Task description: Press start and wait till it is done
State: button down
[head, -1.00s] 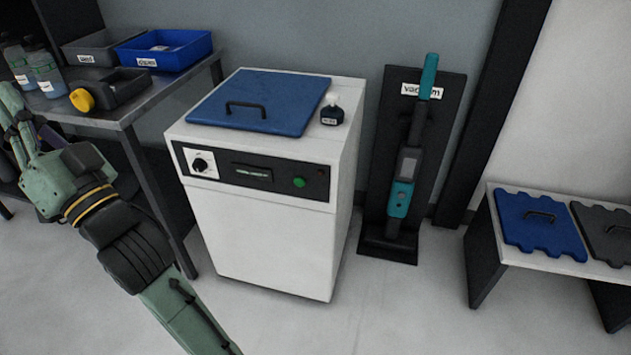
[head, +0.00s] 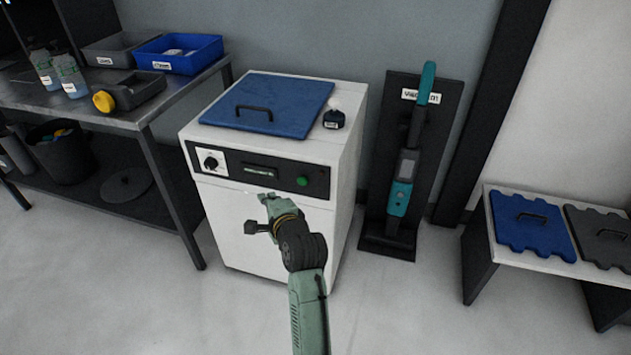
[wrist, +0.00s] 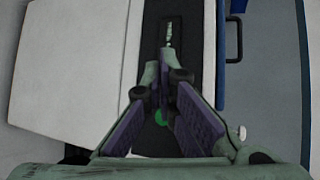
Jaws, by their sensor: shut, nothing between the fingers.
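A white machine (head: 262,232) with a blue lid (head: 265,101) stands against the wall. Its black front panel (head: 225,160) holds a white dial (head: 213,161), a lit display (head: 258,171), a green button (head: 302,181) and a small red light. My gripper (head: 266,197) is shut and empty in front of the machine, just below the panel and left of the button in the head view. In the wrist view my gripper (wrist: 166,77) points along the panel, and the green button (wrist: 160,117) shows through the gap behind the fingertips. I cannot tell whether the fingers touch anything.
A metal bench (head: 120,118) with bins and bottles is at the left. A teal vacuum tool (head: 403,180) hangs on a stand at the right, beside a low table (head: 482,240) with two lids. The front floor is clear.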

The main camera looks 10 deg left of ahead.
aim_at(302, 181)
jog(key=shift+m+g+h, duration=0.3)
jog(key=shift+m+h, duration=0.3)
jog(key=shift+m, duration=0.3)
jog(key=d+f, duration=0.3)
jog(key=shift+s+d+f, duration=0.1)
jog(key=shift+d+f, duration=0.25)
jog(key=w+b, duration=0.1)
jog(key=w, duration=0.7)
jog(key=shift+w+d, duration=0.25)
jog(key=shift+w, duration=0.15)
jog(key=shift+r, duration=0.1)
jog(key=shift+w, duration=0.45)
